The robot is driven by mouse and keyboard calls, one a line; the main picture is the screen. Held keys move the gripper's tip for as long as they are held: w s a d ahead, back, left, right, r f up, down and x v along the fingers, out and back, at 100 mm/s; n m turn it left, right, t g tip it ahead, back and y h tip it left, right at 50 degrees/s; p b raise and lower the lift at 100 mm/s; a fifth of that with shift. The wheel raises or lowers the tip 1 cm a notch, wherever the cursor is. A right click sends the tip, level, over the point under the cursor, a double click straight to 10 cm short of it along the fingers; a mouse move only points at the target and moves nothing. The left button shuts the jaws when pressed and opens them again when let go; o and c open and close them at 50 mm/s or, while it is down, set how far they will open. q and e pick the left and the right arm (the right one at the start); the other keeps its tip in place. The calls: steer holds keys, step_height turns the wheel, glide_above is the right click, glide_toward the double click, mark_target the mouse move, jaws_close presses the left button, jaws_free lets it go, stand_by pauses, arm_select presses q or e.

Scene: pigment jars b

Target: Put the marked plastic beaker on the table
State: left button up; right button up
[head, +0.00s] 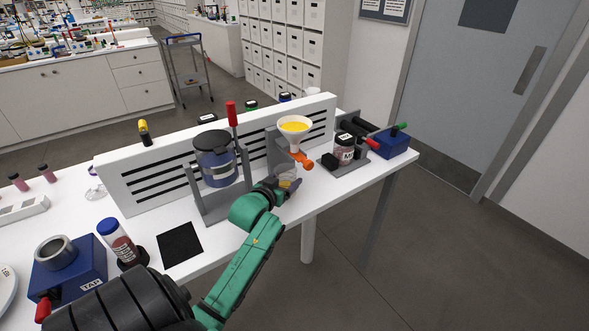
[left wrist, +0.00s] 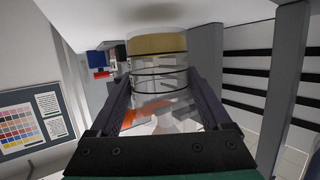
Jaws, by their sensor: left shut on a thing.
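The clear plastic beaker (head: 289,181) holds yellow material and stands below a white funnel (head: 295,124) with yellow contents and an orange tap (head: 302,160). My left gripper (head: 284,188) is shut on the beaker from the front. In the left wrist view the beaker (left wrist: 158,77) sits between both fingers, with dark lines around its clear wall and a yellow band (left wrist: 156,45) at its far end. I cannot tell whether its base touches the table (head: 318,185). No marking can be read. My right gripper is not in view.
A slotted white panel (head: 170,190) runs behind the work area. A lidded blue jar (head: 216,160) in a grey stand is left of my gripper; a dark-lidded jar (head: 344,149) is right. A black mat (head: 180,244) lies bare, beside a blue-capped jar (head: 118,240) and a blue TAP box (head: 75,270).

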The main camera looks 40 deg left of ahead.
mark_target(281, 183)
arm_select(q)
steer(key=w, duration=0.2)
steer(key=w+a, duration=0.1)
steer(key=w, duration=0.1)
steer(key=w+a, duration=0.1)
steer(key=w, duration=0.1)
steer(key=shift+w+p, duration=0.15)
steer(key=shift+p, duration=0.15)
steer(key=shift+w+f, duration=0.2)
steer(key=shift+f, duration=0.7)
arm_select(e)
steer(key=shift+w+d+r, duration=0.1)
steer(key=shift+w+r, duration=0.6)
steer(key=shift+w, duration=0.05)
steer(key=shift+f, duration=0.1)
arm_select(q)
steer(key=o, duration=1.3)
steer(key=v, duration=1.2)
steer(key=shift+s+d+r, duration=0.1)
steer(key=shift+d, duration=0.05)
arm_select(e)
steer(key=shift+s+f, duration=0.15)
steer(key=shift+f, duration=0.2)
